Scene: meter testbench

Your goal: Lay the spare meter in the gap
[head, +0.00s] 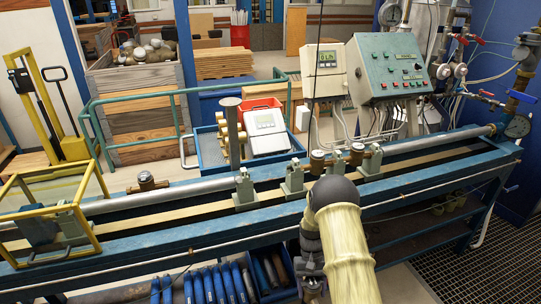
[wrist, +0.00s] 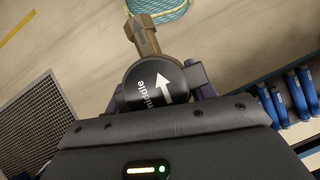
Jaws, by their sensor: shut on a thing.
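In the wrist view my gripper (wrist: 160,92) is shut on a meter (wrist: 155,85) with a round black cap, a white arrow and white lettering that seems to read "middle". Its brass pipe end (wrist: 143,32) points to the top of the picture. In the head view my gripper (head: 312,268) hangs low in front of the bench (head: 230,232), partly hidden by my arm; the held meter cannot be made out there. On the bench, brass meters show at the left (head: 147,181) and side by side right of centre (head: 317,160) (head: 357,153). Bare space lies between grey-green supports (head: 244,190) (head: 293,180).
A yellow-framed guard (head: 50,215) stands at the bench's left end. Blue cylinders (head: 220,283) lie under the bench. A control box (head: 390,70) and a display (head: 327,60) stand behind it. Grating (head: 490,255) covers the floor at right. The wrist view shows a teal basket (wrist: 160,8).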

